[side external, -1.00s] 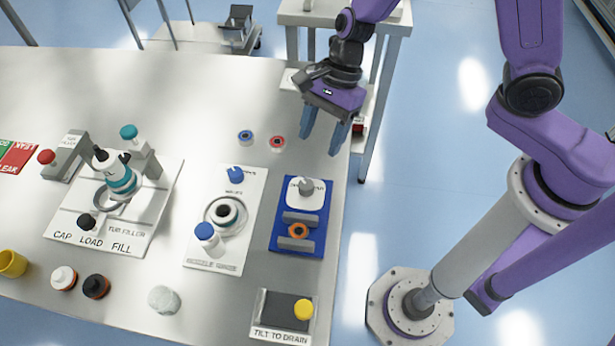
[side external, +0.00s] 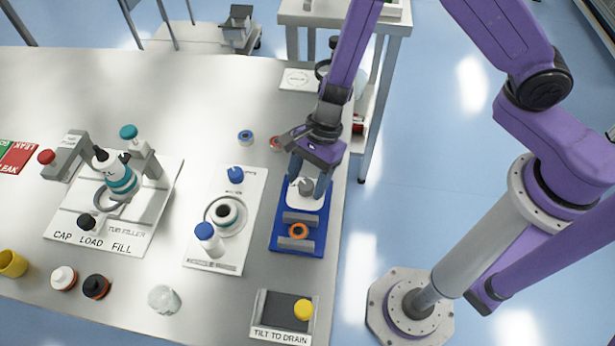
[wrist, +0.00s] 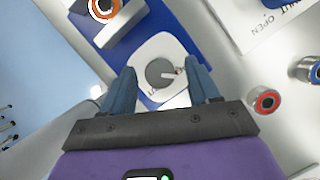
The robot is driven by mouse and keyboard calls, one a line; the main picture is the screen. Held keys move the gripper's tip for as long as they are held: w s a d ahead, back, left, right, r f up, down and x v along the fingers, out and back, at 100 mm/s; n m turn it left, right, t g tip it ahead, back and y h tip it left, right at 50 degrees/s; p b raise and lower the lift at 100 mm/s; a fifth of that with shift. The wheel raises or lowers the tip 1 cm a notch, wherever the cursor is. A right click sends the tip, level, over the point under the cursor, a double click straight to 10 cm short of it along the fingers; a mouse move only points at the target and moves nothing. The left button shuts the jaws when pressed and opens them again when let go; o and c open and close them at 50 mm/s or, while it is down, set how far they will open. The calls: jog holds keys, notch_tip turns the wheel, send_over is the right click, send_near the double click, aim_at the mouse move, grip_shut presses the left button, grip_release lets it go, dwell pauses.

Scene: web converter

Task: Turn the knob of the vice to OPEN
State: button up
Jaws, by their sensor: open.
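The vice is a blue base (side external: 312,243) with two grey jaws and a white dial plate, near the table's right edge. An orange ring (side external: 299,231) sits between the jaws. The grey knob (side external: 306,186) is on the dial plate; in the wrist view the knob (wrist: 159,72) has a small red mark on its right side. The lettering beside it is too small to read surely. My gripper (side external: 308,182) is over the knob, with its blue fingers apart. In the wrist view my gripper (wrist: 164,82) has one finger on each side of the knob, with gaps visible.
A white panel (side external: 255,190) with blue knobs stands left of the vice. Blue-topped (side external: 246,136) and red-topped (side external: 277,143) small parts lie behind it. A tilt-to-drain tray (side external: 268,304) lies in front. The table's right edge is close.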

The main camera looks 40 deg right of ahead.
jog(key=shift+f, duration=0.15)
jog(key=c, duration=1)
jog(key=shift+c, duration=0.2)
jog(key=shift+a, duration=0.1)
jog(key=shift+n+g, duration=0.5)
jog(key=shift+n, duration=1)
jog(key=o, duration=1)
jog(key=shift+o, duration=0.2)
